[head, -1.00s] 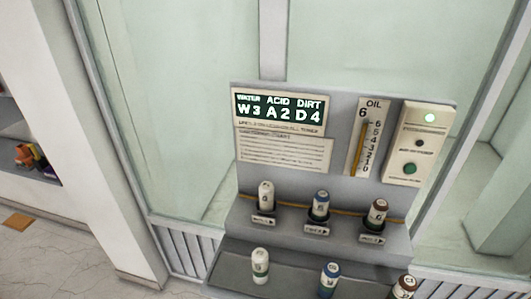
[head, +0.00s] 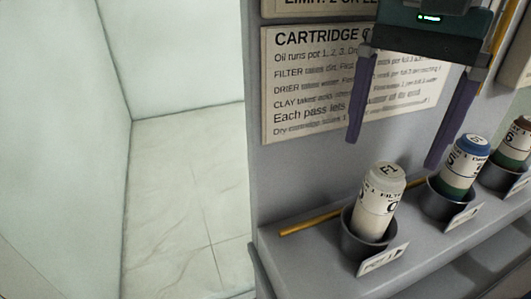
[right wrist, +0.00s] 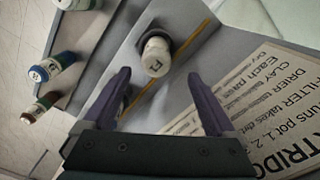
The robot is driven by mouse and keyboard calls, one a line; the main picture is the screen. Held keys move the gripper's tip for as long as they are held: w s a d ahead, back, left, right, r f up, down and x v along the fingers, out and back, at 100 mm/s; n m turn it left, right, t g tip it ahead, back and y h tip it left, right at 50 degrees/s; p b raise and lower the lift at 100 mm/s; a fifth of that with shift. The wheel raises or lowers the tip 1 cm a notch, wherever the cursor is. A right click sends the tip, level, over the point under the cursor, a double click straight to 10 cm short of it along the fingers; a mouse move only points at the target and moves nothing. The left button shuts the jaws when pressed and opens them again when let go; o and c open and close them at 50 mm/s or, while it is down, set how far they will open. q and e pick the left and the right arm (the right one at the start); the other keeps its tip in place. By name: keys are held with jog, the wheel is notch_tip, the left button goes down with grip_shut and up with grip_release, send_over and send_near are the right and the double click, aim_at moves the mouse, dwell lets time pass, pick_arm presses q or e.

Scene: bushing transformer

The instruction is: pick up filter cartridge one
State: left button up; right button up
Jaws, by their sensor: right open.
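Filter cartridge one (head: 379,202) is a pale cylinder with a whitish cap, standing slightly tilted in the dark pot (head: 362,240) at the left end of the shelf. In the right wrist view, the cartridge's cap (right wrist: 156,56) shows beyond the fingertips, roughly between their lines. My right gripper (head: 392,152) is open and empty, its two purple fingers pointing down. It hangs above and behind the cartridge in the head view, apart from it. The fingers also show in the right wrist view (right wrist: 160,76). My left gripper is out of view.
A blue-capped cartridge (head: 463,165) and a brown-capped one (head: 517,140) stand in pots to the right. Other cartridges, one blue-capped (right wrist: 52,68) and one brown-capped (right wrist: 42,106), show on the left of the wrist view. An instruction sign (head: 310,95) is on the panel behind.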

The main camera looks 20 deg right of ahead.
aim_at(390, 169)
jog(key=f, duration=0.3)
jog(key=shift+s+d+f, duration=0.25)
jog(key=shift+f, duration=0.1)
notch_tip(390, 169, down, 6)
jog(key=shift+a+r, duration=0.1)
jog(key=shift+c, duration=0.3)
grip_shut()
